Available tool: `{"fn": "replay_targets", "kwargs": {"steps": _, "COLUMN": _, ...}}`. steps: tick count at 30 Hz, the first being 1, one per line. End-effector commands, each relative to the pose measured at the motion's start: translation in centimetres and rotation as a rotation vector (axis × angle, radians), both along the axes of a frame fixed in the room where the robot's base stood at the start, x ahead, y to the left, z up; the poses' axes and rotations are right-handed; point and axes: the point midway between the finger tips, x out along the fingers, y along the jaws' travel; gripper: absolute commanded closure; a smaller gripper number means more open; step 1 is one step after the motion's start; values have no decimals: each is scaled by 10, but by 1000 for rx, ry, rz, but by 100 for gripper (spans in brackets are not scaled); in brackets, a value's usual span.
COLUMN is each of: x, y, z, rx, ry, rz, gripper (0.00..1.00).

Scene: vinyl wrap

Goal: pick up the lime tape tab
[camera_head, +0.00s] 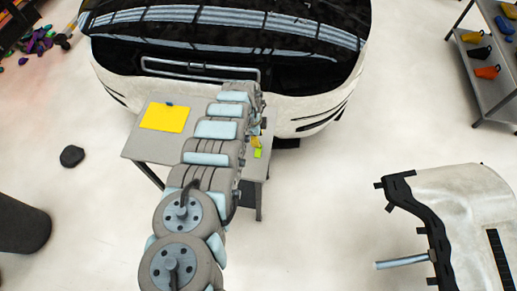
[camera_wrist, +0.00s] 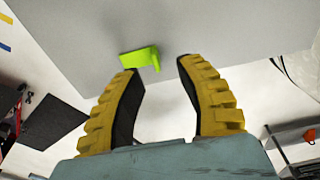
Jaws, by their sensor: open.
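The lime tape tab (camera_wrist: 140,57) lies on the grey table (camera_wrist: 215,35) in the wrist view, just past my fingertips and a little left of the middle between them. It also shows as a small lime patch (camera_head: 257,153) on the right part of the table (camera_head: 150,145) in the head view. My gripper (camera_wrist: 155,65) is open, with its yellow ribbed fingers apart and nothing between them. In the head view my gripper (camera_head: 256,142) is mostly hidden by my own arm, with a bit of yellow showing by the tab.
A yellow sheet (camera_head: 163,117) lies on the table's left part. A white car body (camera_head: 310,110) stands right behind the table. A white panel on a stand (camera_head: 470,200) is at the right, and a shelf with coloured items (camera_head: 484,70) at the upper right. Open floor lies between.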

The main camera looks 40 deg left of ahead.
Motion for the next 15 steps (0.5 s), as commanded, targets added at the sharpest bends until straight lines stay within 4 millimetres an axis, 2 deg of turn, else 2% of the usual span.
{"fn": "replay_targets", "kwargs": {"steps": 15, "x": 1, "y": -9, "z": -46, "rx": 2, "ry": -3, "rz": 0, "gripper": 63}}
